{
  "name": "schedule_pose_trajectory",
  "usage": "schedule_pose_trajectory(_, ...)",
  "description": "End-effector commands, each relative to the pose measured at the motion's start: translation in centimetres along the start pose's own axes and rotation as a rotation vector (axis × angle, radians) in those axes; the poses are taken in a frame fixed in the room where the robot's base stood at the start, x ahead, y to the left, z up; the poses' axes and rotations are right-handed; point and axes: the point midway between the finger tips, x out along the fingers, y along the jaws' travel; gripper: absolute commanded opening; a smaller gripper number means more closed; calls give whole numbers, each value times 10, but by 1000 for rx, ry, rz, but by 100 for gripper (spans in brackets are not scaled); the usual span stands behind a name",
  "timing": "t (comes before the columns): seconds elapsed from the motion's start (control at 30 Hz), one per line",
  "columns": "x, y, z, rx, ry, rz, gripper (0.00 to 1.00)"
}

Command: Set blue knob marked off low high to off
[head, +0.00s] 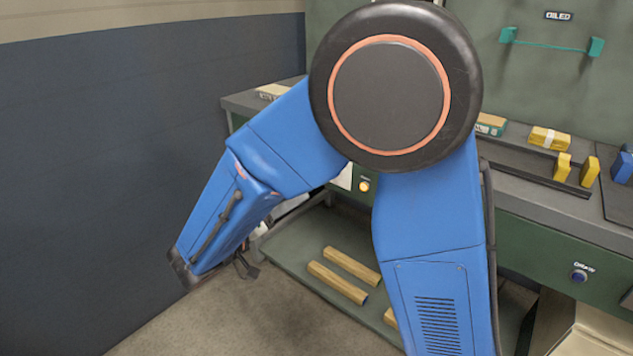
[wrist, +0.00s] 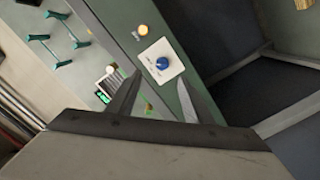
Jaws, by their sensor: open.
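The blue knob (wrist: 162,63) sits on a square white plate (wrist: 171,76) on a green panel in the wrist view. Its off, low and high markings and its pointer are too small to read. My gripper (wrist: 158,78) is open and empty, its two dark fingers pointing toward the plate and apart from each other. The knob shows just beyond the fingertips; I see no contact. In the head view my arm hides the knob, and only a sliver of white plate (head: 344,178) shows beside it. A bit of my gripper (head: 246,266) shows low behind the arm.
An amber lamp (wrist: 142,31) is beside the plate, also in the head view (head: 364,186). Another blue control (head: 579,276) is on the bench front at right. Wood bars (head: 337,282) lie on the lower shelf. Yellow blocks (head: 549,138) are on the bench top.

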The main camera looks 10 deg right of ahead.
Motion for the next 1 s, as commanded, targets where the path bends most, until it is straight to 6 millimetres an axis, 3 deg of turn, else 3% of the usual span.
schedule_pose_trajectory(0.1, -9, -6, -5, 20, 37, 2, 46)
schedule_pose_trajectory(0.27, -1, -7, -7, 26, 42, 3, 46)
schedule_pose_trajectory(1.0, 110, -6, -10, 24, 39, 4, 46)
